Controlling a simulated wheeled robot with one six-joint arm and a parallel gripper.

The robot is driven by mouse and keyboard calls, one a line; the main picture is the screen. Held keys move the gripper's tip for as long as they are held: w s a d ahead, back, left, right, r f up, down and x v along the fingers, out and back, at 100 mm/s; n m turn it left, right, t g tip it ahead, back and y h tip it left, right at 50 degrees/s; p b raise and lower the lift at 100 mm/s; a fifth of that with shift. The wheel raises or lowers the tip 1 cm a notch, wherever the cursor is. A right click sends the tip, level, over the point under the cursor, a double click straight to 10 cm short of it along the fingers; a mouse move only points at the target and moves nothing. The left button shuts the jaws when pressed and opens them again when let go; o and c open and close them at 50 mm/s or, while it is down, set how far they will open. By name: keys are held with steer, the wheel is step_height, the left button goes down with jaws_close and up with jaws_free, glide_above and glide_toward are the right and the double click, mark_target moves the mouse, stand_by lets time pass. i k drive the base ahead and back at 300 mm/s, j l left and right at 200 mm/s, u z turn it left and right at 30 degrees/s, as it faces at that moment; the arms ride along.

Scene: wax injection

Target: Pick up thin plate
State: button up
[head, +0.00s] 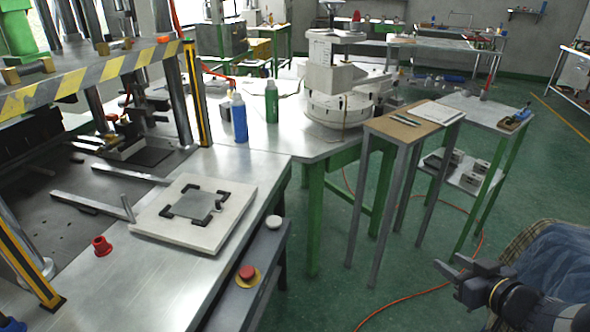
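The thin plate (194,204) is a small grey-green square lying flat on a pale square board (151,223). Black corner brackets surround it on the board. The board rests on the metal table near the press, at left. My gripper (461,270) is at the lower right, far from the plate and off to the right of the tables. Its dark fingers point left and look apart, with nothing visible between them.
The metal table (262,168) carries a blue bottle (239,118) and a green bottle (271,101). A press with a striped bar (95,72) stands at left. A red button (247,272) sits at the table's front. A narrow stand (385,125) stands between. Green floor is open before my gripper.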

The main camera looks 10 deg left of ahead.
mark_target(194, 204)
steer(key=i+u, duration=0.2)
steer(key=i, duration=0.2)
steer(key=i+l+u, duration=0.2)
steer(key=i, duration=0.25)
steer(key=i+l+u, duration=0.2)
steer(key=i, duration=0.2)
steer(key=j+u, duration=0.1)
steer(key=u, duration=1.55)
